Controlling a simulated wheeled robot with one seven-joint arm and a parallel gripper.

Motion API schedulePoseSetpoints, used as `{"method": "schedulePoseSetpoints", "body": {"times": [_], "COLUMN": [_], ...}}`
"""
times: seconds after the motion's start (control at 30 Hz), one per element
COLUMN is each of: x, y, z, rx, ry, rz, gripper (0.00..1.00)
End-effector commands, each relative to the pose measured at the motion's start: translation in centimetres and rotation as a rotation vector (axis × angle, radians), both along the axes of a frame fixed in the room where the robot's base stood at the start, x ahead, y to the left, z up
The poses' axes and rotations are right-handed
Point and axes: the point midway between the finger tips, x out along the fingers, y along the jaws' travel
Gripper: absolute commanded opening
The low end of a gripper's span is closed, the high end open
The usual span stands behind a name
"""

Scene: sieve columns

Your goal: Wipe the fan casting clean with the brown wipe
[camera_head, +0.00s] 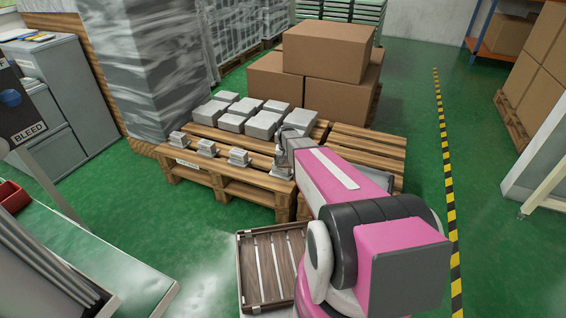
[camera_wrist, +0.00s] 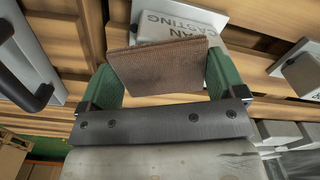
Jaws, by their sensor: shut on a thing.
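My gripper (camera_wrist: 163,80) is shut on the brown wipe (camera_wrist: 158,66), a folded textured cloth between its two green fingers. In the head view, my gripper (camera_head: 284,152) is over the front edge of the pallet, at the right end of a row of small grey castings (camera_head: 239,157); the wipe cannot be made out there.
The wooden pallet (camera_head: 235,184) also carries several larger grey blocks (camera_head: 262,124). Brown cartons (camera_head: 325,52) stand behind it. A slatted crate (camera_head: 240,262) is nearer me. In the wrist view, another casting (camera_wrist: 304,72) is at the right and a dark handle (camera_wrist: 28,88) at the left.

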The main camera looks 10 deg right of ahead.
Motion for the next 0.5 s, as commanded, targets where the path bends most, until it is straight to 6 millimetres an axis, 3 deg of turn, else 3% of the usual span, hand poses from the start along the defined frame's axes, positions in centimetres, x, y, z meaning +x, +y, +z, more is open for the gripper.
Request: {"method": "schedulePoseSetpoints", "body": {"times": [0.5], "x": [-1.4], "y": [-2.2], "z": [0.2], "rx": [0.000], "ry": [0.000], "rz": [0.000], "gripper": [0.70]}}
